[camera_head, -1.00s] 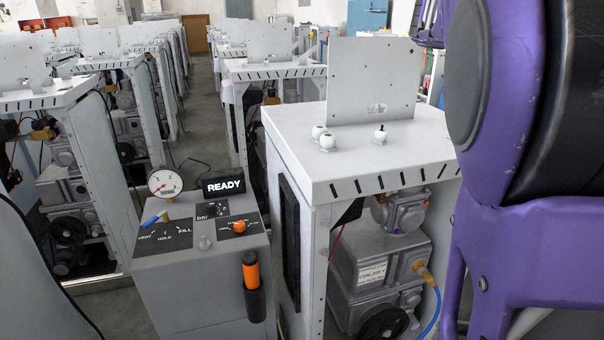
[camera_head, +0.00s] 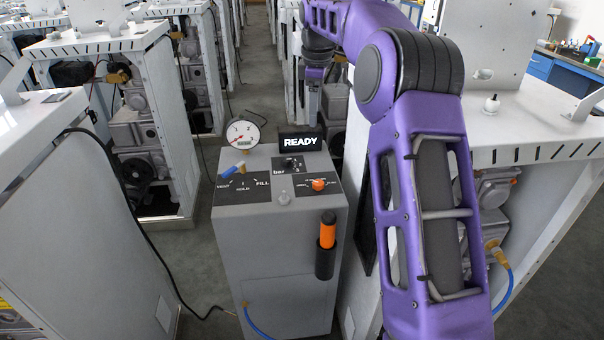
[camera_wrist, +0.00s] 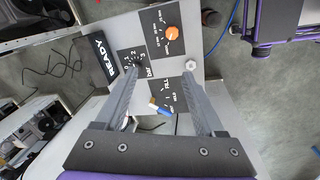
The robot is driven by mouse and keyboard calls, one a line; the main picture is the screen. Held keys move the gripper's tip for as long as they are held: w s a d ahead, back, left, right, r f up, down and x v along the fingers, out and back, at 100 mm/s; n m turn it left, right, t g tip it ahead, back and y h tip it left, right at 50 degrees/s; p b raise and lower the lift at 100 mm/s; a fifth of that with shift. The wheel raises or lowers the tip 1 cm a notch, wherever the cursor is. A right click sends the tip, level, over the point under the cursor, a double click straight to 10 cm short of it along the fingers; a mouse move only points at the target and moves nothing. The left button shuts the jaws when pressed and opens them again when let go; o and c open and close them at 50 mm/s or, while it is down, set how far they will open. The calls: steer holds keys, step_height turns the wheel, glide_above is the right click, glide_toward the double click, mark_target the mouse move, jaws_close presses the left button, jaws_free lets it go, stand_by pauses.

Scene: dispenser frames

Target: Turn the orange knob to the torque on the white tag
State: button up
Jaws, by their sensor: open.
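The orange knob (camera_head: 318,185) sits on a black dial plate at the right of the grey console's top (camera_head: 265,215). Its scale marks are too small to read. In the wrist view the orange knob (camera_wrist: 172,33) shows beyond the fingertips. My gripper (camera_wrist: 160,72) is open and empty, pointing down over the console, with both fingers apart from the knob. In the head view my arm reaches past the console's right side. The white tag seen earlier on the right machine is hidden behind my arm now.
Machine frames stand on both sides.

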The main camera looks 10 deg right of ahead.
mark_target(317, 182)
steer(key=shift+n+g, duration=0.3)
steer(key=shift+g, duration=0.5)
steer(key=f+b, duration=0.1)
steer(key=f, duration=0.6)
steer(key=d+f, duration=0.1)
steer(key=f, duration=0.6)
steer(key=f+b, duration=0.1)
steer(key=f, duration=0.6)
steer(key=shift+d+f+b, duration=0.15)
steer(key=shift+f+b, duration=0.2)
jaws_close()
